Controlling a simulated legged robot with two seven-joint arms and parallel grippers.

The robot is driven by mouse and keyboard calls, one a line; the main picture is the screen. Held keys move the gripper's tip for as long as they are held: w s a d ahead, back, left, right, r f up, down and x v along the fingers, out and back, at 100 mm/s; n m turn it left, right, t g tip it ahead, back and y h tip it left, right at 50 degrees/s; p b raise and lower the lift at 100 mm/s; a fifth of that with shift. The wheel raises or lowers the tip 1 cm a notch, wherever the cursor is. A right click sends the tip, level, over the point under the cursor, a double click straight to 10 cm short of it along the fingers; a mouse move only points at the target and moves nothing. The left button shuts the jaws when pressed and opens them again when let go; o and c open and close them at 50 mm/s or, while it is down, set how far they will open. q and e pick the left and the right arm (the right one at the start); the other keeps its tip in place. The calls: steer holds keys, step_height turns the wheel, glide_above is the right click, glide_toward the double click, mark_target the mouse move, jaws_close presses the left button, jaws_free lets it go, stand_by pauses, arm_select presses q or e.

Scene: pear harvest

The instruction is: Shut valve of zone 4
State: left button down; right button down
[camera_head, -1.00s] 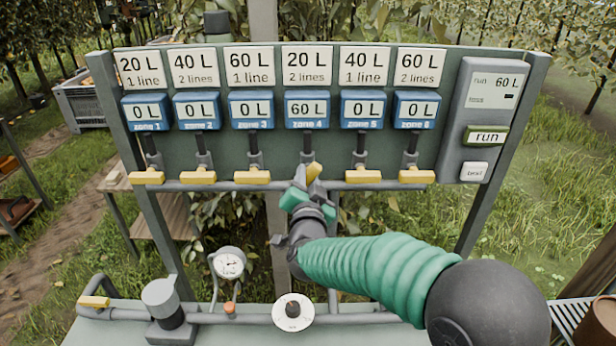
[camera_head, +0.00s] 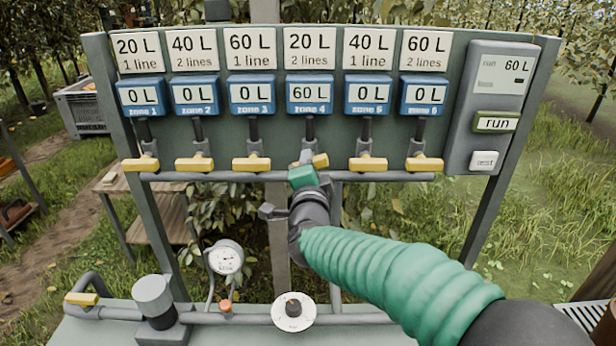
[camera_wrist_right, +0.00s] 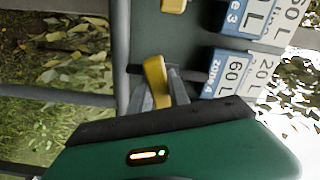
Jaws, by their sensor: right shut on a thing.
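The zone 4 valve has a yellow handle (camera_head: 321,160) on the pipe below the blue zone 4 meter (camera_head: 316,95), which reads 60 L. My right gripper (camera_head: 305,176) is at this handle and covers its left part in the head view. In the right wrist view the yellow handle (camera_wrist_right: 156,80) sits at the grey fingers (camera_wrist_right: 176,90), which are shut on it. There it lies slightly tilted compared with the zone 3 handle (camera_wrist_right: 174,4). My left gripper is not in view.
Neighbouring yellow handles at zone 3 (camera_head: 252,164) and zone 5 (camera_head: 368,164) lie crosswise, close on either side. A control box (camera_head: 490,105) showing 60 L stands at the right. A lower pipe carries a gauge (camera_head: 226,258) and a round white dial (camera_head: 293,312).

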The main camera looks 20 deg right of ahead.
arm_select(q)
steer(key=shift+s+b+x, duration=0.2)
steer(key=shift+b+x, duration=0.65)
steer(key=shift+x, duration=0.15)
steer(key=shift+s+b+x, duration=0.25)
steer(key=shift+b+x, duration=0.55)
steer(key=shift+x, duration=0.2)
arm_select(e)
steer(key=shift+d+m, duration=0.15)
steer(key=shift+m, duration=1.95)
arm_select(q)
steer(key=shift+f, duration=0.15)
arm_select(e)
steer(key=c, duration=1.6)
jaws_free()
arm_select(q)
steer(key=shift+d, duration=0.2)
arm_select(e)
steer(key=o, duration=0.4)
steer(key=shift+d+f, duration=0.1)
steer(key=shift+d, duration=0.05)
steer(key=shift+c, duration=0.2)
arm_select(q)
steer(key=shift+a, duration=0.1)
arm_select(e)
steer(key=shift+f, duration=0.1)
